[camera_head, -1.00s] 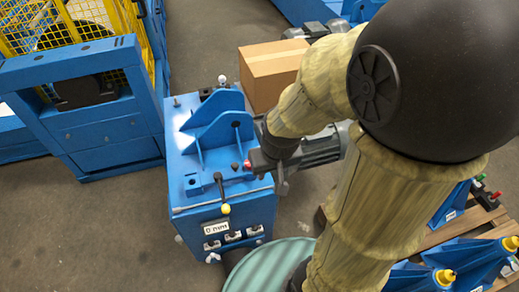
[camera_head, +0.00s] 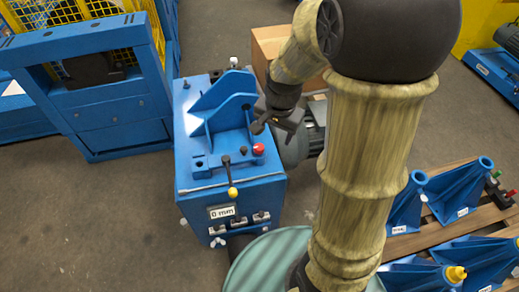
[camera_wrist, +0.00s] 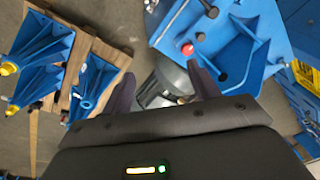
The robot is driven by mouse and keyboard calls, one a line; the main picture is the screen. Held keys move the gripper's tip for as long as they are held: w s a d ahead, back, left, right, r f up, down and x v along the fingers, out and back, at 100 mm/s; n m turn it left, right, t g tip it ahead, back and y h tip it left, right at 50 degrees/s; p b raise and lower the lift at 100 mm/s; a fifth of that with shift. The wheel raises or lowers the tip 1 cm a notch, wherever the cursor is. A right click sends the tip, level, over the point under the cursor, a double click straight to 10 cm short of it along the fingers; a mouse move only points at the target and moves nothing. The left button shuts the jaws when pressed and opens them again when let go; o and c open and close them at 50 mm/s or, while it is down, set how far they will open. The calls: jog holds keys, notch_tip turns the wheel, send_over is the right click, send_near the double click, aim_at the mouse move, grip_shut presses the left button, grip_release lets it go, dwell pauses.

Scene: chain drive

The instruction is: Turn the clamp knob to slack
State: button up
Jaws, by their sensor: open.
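The blue machine (camera_head: 230,185) stands left of my arm. On its top, a red knob (camera_head: 258,149) sits near the right edge, with a small black knob (camera_head: 243,151) beside it. The red knob also shows in the wrist view (camera_wrist: 187,48), with dark round parts near it. I cannot tell which one is the clamp knob. A lever with a yellow ball (camera_head: 232,192) hangs at the front edge. My gripper (camera_head: 276,126) is open, behind and right of the red knob in the head view. In the wrist view its fingers (camera_wrist: 161,82) are apart with nothing held between them.
A grey motor (camera_head: 297,146) sits at the machine's right, below my gripper. A display (camera_head: 221,212) reads 0 mm. A cardboard box (camera_head: 270,42) stands behind. A pallet (camera_head: 455,195) with blue brackets is at the right; a green round drum (camera_head: 262,262) is in front.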

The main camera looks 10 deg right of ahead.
jog(key=w+f+m+b, duration=0.4)
jog(key=w+f+m, duration=0.1)
jog(key=w+m, duration=0.4)
jog(key=m+g+b, duration=0.2)
jog(key=m+b, duration=0.2)
jog(key=m, duration=0.6)
send_over(259, 146)
notch_tip(259, 146, down, 5)
jog(key=shift+s+f, duration=0.1)
jog(key=shift+f, duration=0.1)
jog(key=shift+f, duration=0.1)
notch_tip(259, 146, down, 17)
jog(key=shift+f+b, duration=0.15)
jog(key=shift+b, duration=0.25)
jog(key=shift+c, duration=0.2)
jog(key=c, duration=0.9)
